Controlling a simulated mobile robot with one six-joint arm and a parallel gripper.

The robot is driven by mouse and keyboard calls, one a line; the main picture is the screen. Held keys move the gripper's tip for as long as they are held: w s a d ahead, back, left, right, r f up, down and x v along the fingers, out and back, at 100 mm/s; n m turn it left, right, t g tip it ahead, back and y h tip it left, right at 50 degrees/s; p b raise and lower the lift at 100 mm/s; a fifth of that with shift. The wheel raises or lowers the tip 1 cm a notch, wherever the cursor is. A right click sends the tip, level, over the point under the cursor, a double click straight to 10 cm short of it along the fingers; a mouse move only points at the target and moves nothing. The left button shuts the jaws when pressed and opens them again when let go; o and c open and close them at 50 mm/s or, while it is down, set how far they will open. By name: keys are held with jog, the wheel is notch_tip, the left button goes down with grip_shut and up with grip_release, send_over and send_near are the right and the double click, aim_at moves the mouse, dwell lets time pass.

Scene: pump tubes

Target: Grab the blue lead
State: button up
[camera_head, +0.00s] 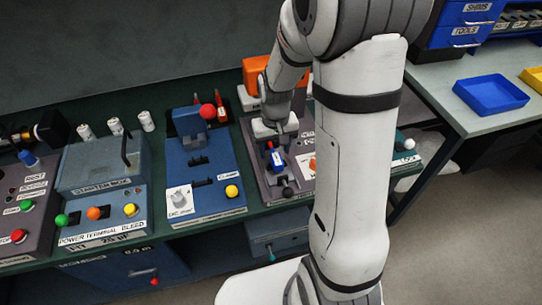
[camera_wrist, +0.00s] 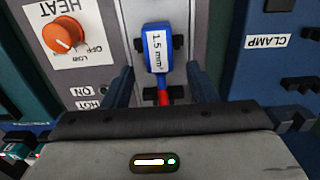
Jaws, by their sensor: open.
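The blue lead (camera_wrist: 158,42) shows in the wrist view as a blue block with a white "1.5 mm²" label and a red part at its lower end. It lies over a grey panel. My gripper (camera_wrist: 161,78) is open, with one finger on each side of the lead's lower part and visible gaps between. In the head view the lead (camera_head: 277,160) shows small and blue just below my gripper (camera_head: 275,140), partly hidden by it. I cannot tell whether the fingers touch the panel.
A HEAT panel with an orange knob (camera_wrist: 63,36) is on the left in the wrist view, and a blue panel with a CLAMP label (camera_wrist: 266,41) is on the right. In the head view a blue station with a red ball lever (camera_head: 207,112) stands left of my gripper.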

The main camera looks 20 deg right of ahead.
notch_tip(320, 180, down, 2)
jog(key=shift+f, duration=0.1)
jog(key=c, duration=1.1)
